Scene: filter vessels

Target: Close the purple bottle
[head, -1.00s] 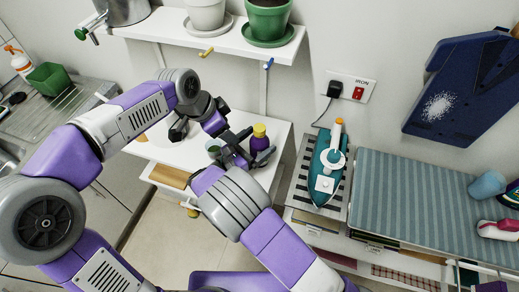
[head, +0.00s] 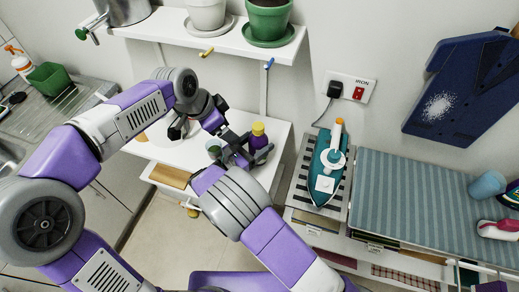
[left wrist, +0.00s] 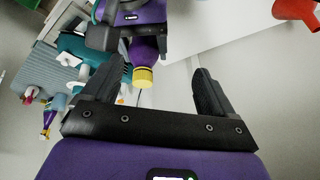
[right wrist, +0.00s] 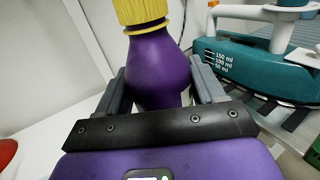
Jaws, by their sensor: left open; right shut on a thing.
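The purple bottle (head: 258,142) is upright by the white side table, with a ribbed yellow cap (head: 258,128) on its neck. I cannot tell how tight the cap is. My right gripper (head: 240,153) is shut on the bottle's body below the cap; its fingers flank the bottle in the right wrist view (right wrist: 157,72). My left gripper (left wrist: 159,66) is open and empty. In the left wrist view the yellow cap (left wrist: 143,77) lies ahead of its fingers, nearer the left one, with no clear contact.
A teal iron (head: 328,165) stands to the right beside the striped ironing board (head: 420,205). A shelf with pots (head: 205,15) hangs above. A red object (left wrist: 297,8) shows in the left wrist view.

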